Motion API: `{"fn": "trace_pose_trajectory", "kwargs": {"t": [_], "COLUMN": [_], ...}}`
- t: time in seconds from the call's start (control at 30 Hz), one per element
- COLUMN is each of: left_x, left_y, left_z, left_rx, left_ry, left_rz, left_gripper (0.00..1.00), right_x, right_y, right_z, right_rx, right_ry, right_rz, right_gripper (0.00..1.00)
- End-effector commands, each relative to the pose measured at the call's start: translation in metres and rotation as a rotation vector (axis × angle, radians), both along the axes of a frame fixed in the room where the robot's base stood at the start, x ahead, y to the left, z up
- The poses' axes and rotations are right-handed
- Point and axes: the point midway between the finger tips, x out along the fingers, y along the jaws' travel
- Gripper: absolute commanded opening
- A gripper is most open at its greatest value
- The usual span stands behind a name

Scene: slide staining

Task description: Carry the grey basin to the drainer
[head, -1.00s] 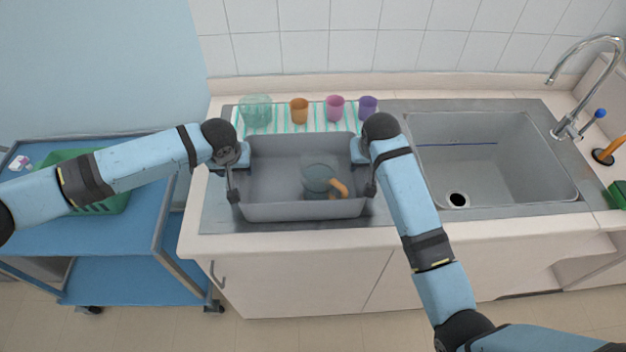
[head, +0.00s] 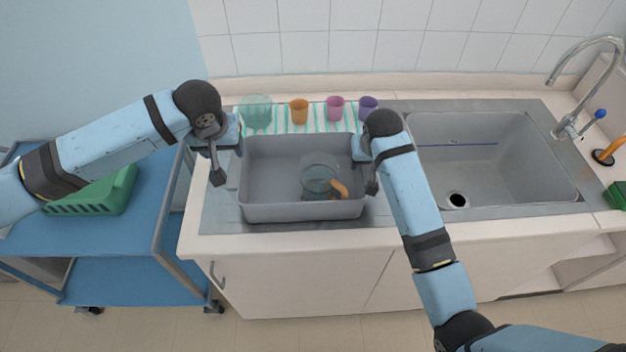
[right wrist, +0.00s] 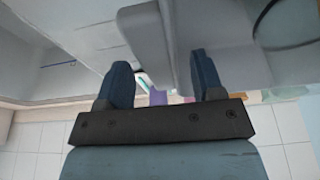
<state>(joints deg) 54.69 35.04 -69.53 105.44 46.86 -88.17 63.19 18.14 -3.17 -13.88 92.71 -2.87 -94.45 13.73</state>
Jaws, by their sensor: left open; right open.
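The grey basin (head: 300,211) sits on the metal draining surface (head: 220,212) left of the sink. A clear bluish vessel (head: 318,178) and an orange piece (head: 340,188) lie inside it. My left gripper (head: 234,133) is open and empty, above and left of the basin's left rim, apart from it. My right gripper (head: 359,150) is open at the basin's right wall. In the right wrist view, a grey wall of the basin (right wrist: 150,45) passes between the two spread blue fingers (right wrist: 160,85); I cannot tell whether they touch it.
Behind the basin, a striped cloth (head: 279,127) holds a greenish glass bowl (head: 255,111) and orange (head: 299,111), pink (head: 336,108) and purple (head: 368,108) cups. The sink (head: 480,165) and tap (head: 567,128) are right. A blue trolley (head: 110,230) with a green rack (head: 100,195) stands left.

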Motion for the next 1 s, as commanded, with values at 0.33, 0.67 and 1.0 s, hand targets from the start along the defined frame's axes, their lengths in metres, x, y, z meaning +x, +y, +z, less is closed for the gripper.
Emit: {"fn": "trace_pose_trajectory", "kwargs": {"t": [0.33, 0.67, 1.0], "left_x": [0.0, 0.0, 0.0], "left_y": [0.0, 0.0, 0.0], "left_z": [0.0, 0.0, 0.0], "left_rx": [0.0, 0.0, -0.001], "left_ry": [0.0, 0.0, 0.0], "left_rz": [0.0, 0.0, 0.0], "left_gripper": [0.62, 0.62, 0.62], "right_x": [-0.021, -0.03, -0.031], "right_y": [0.0, 0.0, 0.0], "right_z": [0.071, 0.099, 0.099], "right_rx": [0.001, 0.0, 0.0], "right_ry": [-0.004, -0.002, -0.001], "right_rz": [0.0, 0.0, 0.0], "right_gripper": [0.62, 0.62, 0.62]}}
